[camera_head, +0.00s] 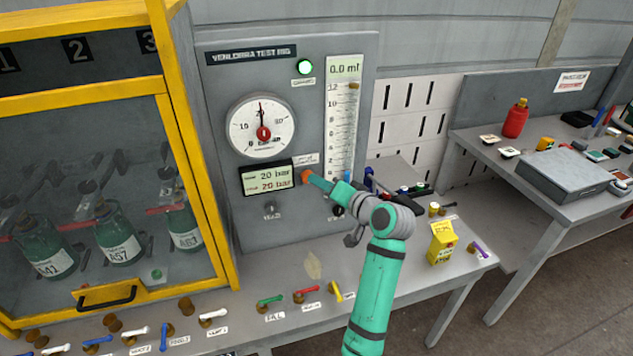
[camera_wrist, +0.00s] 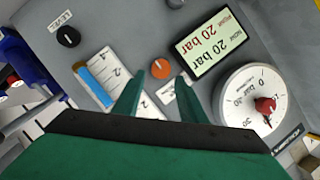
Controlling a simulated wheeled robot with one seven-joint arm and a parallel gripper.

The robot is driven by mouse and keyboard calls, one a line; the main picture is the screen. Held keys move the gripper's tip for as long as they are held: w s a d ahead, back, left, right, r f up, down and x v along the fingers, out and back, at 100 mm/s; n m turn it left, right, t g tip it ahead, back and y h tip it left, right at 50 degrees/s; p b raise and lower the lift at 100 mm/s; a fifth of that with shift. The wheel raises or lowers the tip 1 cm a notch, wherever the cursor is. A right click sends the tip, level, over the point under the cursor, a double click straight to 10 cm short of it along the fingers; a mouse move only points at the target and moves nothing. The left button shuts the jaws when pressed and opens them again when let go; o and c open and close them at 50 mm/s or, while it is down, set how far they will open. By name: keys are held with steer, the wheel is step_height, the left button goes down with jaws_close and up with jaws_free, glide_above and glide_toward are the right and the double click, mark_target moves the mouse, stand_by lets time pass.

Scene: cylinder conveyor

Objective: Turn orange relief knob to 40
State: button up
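The orange relief knob (camera_head: 306,175) is on the grey test rig panel, just right of the pressure display (camera_head: 267,178). The display's two lines both read 20 bar. In the wrist view the orange knob (camera_wrist: 161,68) shows ahead of and between the fingertips of my gripper (camera_wrist: 160,78). My gripper (camera_head: 313,178) is at the panel by the knob. Its green fingers are apart, and I cannot tell whether they touch the knob. The round gauge (camera_head: 261,126) has a red needle pointing nearly straight up; it also shows in the wrist view (camera_wrist: 250,98).
A sight tube (camera_head: 342,120) with a 0.0 ml readout (camera_head: 345,68) stands right of the gauge. A dark knob (camera_head: 270,208) sits below the display. A yellow-framed cabinet (camera_head: 190,150) is at left. The bench front holds several coloured levers and a yellow box (camera_head: 441,243).

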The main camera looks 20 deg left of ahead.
steer(key=v, duration=0.5)
steer(key=shift+s+d+r, duration=0.1)
steer(key=shift+s+d, duration=0.1)
steer(key=shift+d, duration=0.15)
